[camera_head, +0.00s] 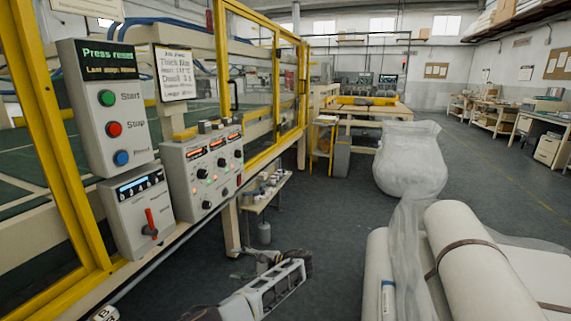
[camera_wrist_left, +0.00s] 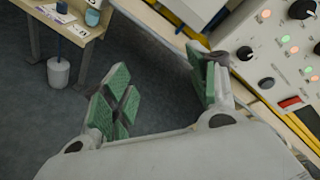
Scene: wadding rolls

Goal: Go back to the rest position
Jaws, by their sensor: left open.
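My left gripper (camera_head: 258,262) is low in the middle of the head view, over the dark floor, below and to the right of the control boxes. In the left wrist view my left gripper (camera_wrist_left: 163,88) shows its two fingers with green pads spread wide apart. Nothing is between them. The finger detail in the head view is small and partly hidden by my arm. My right gripper is not in view.
A control box with knobs (camera_head: 202,168) is on the yellow-framed machine at left; it shows close by in the left wrist view (camera_wrist_left: 282,45). A small table (camera_head: 262,195) stands beyond my gripper. White wadding rolls (camera_head: 475,265) lie at lower right. Floor between is clear.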

